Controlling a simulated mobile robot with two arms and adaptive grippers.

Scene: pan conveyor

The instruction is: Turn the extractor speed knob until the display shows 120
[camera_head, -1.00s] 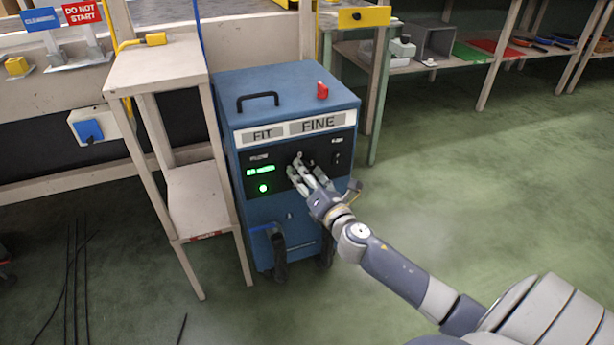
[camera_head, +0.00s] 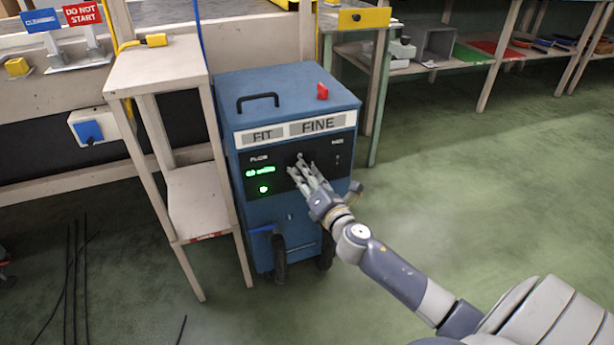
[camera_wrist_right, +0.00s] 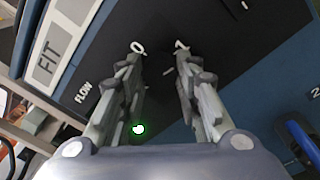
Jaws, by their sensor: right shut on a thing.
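The blue extractor (camera_head: 290,100) stands on the floor with a black control panel on its front. Its green display (camera_head: 260,170) is lit, but its digits are too small to read. A round green light (camera_head: 263,189) glows below it; it also shows in the right wrist view (camera_wrist_right: 138,129). My right gripper (camera_head: 299,168) is at the panel, right of the display, shut on the knob, which its fingers and the dark panel hide. In the right wrist view the fingertips (camera_wrist_right: 160,62) stand apart at the panel, near the marks 0 and 1. My left gripper is not in view.
A beige stand (camera_head: 172,68) is close to the extractor's left side. A black handle (camera_head: 258,99) and a red switch (camera_head: 322,91) are on its top. A hose (camera_head: 280,258) hangs at its front. The green floor to the right is open.

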